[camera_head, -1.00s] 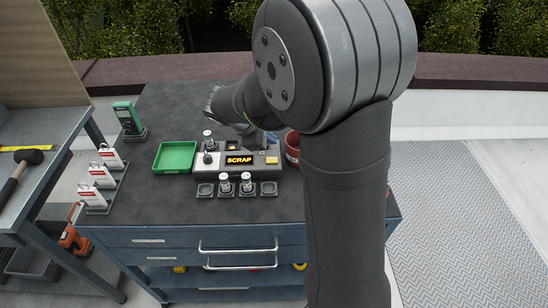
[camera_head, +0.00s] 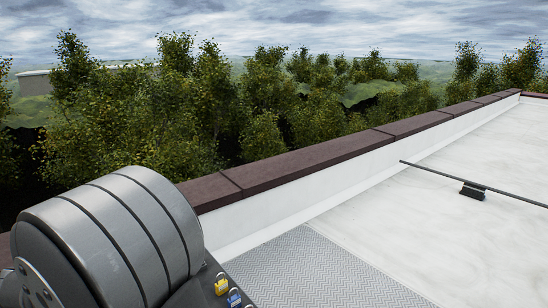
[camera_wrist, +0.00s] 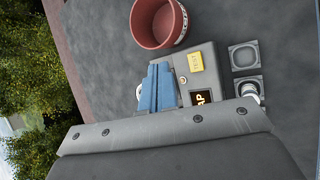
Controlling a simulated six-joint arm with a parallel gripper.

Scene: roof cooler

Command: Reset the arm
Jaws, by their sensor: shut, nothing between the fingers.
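My gripper (camera_wrist: 158,88) shows in the wrist view as two blue fingers side by side, shut with nothing between them. It is over the dark worktop (camera_wrist: 107,75), beside a grey box (camera_wrist: 204,66) with a yellow label (camera_wrist: 195,61) and a partly hidden lit display (camera_wrist: 203,98). I cannot tell whether the fingers touch the box. My grey wrist housing hides the lower part of that view. In the head view only a large grey joint of my arm shows at the lower left; the gripper is out of that picture.
A red pot (camera_wrist: 157,24) stands above the fingers in the wrist view. Square holders (camera_wrist: 244,55) lie right of the box, one with a small cylinder (camera_wrist: 249,91). The head view shows a parapet (camera_head: 310,165), a ribbed mat (camera_head: 310,268), open white roof and a dark rod (camera_head: 480,187).

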